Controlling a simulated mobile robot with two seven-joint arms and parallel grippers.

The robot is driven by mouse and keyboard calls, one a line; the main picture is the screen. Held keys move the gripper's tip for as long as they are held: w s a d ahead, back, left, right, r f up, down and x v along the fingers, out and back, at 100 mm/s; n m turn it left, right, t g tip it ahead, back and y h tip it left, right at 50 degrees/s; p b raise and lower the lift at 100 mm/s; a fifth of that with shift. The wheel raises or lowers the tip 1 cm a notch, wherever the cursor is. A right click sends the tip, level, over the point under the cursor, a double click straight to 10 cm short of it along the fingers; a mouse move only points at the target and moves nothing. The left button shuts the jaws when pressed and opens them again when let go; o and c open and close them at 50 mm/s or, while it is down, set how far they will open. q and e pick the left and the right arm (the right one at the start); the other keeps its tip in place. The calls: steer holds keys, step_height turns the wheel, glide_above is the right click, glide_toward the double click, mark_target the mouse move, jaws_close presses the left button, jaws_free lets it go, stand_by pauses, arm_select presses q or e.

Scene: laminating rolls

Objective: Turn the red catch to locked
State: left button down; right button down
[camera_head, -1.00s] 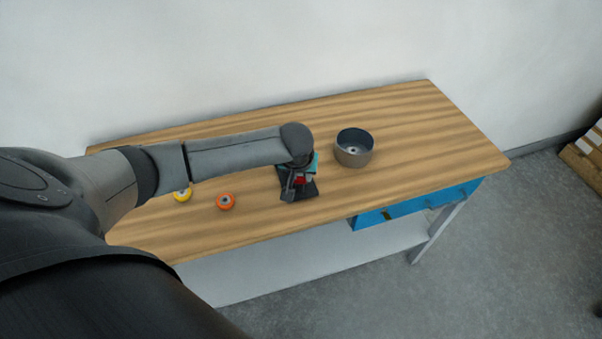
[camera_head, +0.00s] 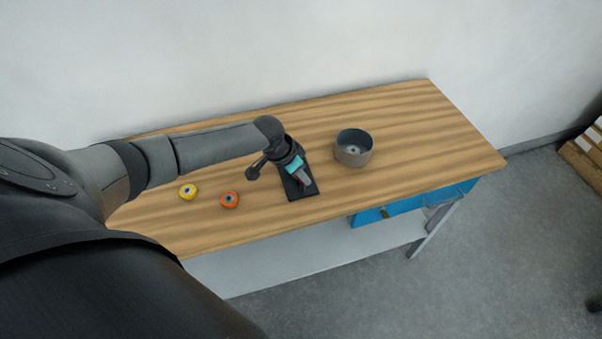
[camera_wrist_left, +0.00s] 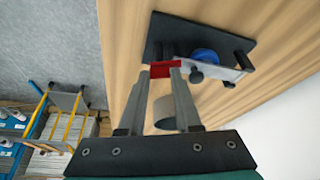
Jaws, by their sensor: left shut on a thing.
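The red catch (camera_wrist_left: 165,69) is a small red block beside the black base plate (camera_wrist_left: 160,32) of a device with a blue round part (camera_wrist_left: 205,56) and a pale bar. My left gripper (camera_wrist_left: 160,72) is shut on the red catch, with a fingertip on either side of it. In the head view the black base plate (camera_head: 310,192) lies on the table, and my left gripper (camera_head: 303,181) reaches down over it, hiding much of the device. I cannot read any locked marking. My right gripper is in neither view.
A grey round pot (camera_head: 353,155) stands close right of the device. A blue drawer (camera_head: 400,208) is under the front edge. The table's right end is clear.

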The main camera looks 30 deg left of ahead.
arm_select(q)
steer(key=shift+f+m+g+h+b, duration=0.1)
steer(key=shift+m+g+h+b, duration=0.4)
steer(key=shift+m+b, duration=1.05)
steer(key=shift+m+p, duration=0.3)
steer(key=shift+m, duration=0.25)
steer(key=c, duration=0.6)
jaws_free()
steer(key=v, duration=1.5)
steer(key=shift+a+p, duration=0.35)
steer(key=shift+p, duration=0.05)
steer(key=shift+s, duration=0.1)
